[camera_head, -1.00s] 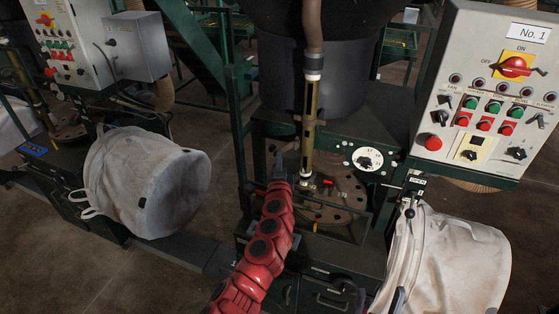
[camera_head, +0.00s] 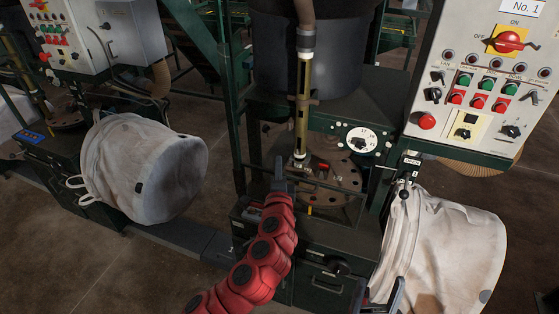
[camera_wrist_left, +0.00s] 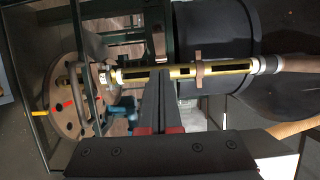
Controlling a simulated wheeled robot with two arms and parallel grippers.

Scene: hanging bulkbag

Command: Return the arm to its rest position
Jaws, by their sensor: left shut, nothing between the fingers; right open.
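My left arm is red and comes in from the bottom of the head view. Its dark left gripper (camera_head: 281,168) is shut and empty, in front of the brass sight tube (camera_head: 302,105) and the round flange plate (camera_head: 340,182). In the left wrist view, the shut fingers (camera_wrist_left: 159,85) point toward the same tube (camera_wrist_left: 185,73), which crosses the picture; whether they touch it is unclear. Dark finger parts of my right gripper (camera_head: 380,292) show at the bottom edge of the head view, spread apart, beside the right white bag (camera_head: 455,245). The rest of it is cut off.
A control panel (camera_head: 484,85) with a red switch stands at the right. A round dial (camera_head: 361,141) and a green frame (camera_head: 232,110) flank the tube. Another white bag (camera_head: 145,168) hangs at the left. Brown floor (camera_head: 120,265) is open at the lower left.

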